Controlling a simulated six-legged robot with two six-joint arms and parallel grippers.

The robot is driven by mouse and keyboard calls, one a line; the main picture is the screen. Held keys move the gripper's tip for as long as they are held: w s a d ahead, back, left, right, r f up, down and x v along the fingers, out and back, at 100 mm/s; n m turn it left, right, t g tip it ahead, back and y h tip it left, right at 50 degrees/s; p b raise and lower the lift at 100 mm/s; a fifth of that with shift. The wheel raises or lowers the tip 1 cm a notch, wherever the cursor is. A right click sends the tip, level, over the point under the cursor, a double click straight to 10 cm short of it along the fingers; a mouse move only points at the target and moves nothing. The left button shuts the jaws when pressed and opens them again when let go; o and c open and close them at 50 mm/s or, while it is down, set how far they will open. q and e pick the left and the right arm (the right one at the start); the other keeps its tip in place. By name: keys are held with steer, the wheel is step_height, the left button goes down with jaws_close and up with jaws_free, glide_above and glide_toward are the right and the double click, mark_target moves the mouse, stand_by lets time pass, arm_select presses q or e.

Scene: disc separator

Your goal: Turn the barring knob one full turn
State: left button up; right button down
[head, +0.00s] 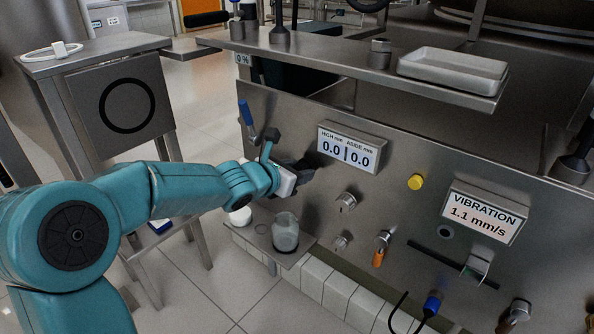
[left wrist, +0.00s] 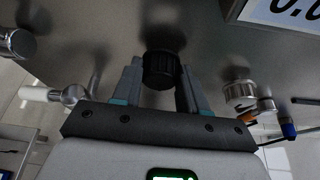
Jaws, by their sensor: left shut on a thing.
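The barring knob (left wrist: 161,70) is a dark ribbed cylinder on the steel panel, seen in the left wrist view between the two fingers of my left gripper (left wrist: 160,80). The fingers are shut on its sides. In the head view my left gripper (head: 303,168) reaches the panel from the left, just left of and below the display reading 0.0 and 0.0 (head: 347,149). There the knob is hidden by the gripper. No mark on the knob shows how far it is turned. My right gripper is not in view.
A blue-handled valve (head: 246,113) is left of the gripper. A glass jar (head: 285,232) stands on a small shelf below. Metal fittings (head: 346,202), a yellow button (head: 415,182) and a vibration display (head: 480,213) are to the right. A steel shelf with a tray (head: 453,72) overhangs the panel.

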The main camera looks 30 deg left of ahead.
arm_select(q)
steer(key=o, duration=1)
steer(key=shift+o, duration=0.2)
steer(key=p+v, duration=0.6)
steer(key=v, duration=1)
steer(key=shift+r, duration=0.15)
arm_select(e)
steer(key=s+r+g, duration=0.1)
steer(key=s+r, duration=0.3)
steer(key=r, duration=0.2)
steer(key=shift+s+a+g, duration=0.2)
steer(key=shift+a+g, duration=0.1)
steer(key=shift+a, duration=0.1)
arm_select(q)
steer(key=shift+s, duration=0.1)
